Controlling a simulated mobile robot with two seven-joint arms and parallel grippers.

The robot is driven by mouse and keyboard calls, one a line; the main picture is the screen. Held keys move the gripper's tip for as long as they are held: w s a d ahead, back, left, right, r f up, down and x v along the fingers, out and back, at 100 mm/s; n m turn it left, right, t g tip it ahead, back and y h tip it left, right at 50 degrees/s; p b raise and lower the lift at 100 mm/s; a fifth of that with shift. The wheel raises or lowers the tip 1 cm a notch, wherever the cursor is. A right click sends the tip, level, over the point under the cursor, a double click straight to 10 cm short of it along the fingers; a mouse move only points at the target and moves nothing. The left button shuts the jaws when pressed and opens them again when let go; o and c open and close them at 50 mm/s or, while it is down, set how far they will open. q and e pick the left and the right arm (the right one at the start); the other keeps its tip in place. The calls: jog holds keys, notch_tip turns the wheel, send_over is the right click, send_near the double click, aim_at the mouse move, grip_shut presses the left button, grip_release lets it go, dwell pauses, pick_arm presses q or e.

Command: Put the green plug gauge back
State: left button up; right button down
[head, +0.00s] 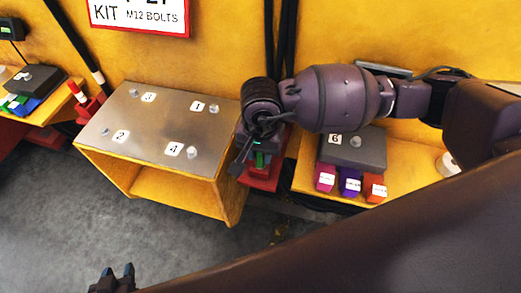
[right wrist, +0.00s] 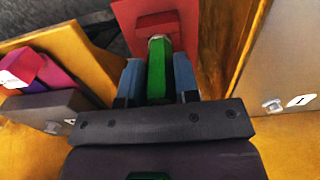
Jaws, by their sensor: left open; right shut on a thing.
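The green plug gauge (right wrist: 156,76) is upright or nearly so between the fingers of my right gripper (right wrist: 158,84), which is shut on it. A pale ring shows at its far end, against a red stand (right wrist: 182,12); I cannot tell whether it is seated there. In the head view the green gauge (head: 260,160) shows partly behind my right gripper (head: 249,151), above the red stand (head: 262,184) between the metal-topped table and the right bench. My left gripper (head: 113,279) is open and empty at the bottom left, only its tips showing.
A metal-topped table (head: 165,122) with numbered labels stands left of the stand. The right bench (head: 305,176) holds a grey block (head: 356,150) and pink, purple and orange blocks. Another red stand (head: 86,104) stands at the left. The floor in front is clear.

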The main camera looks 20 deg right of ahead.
jog(key=shift+f, duration=0.1)
jog(key=c, duration=0.8)
grip_release()
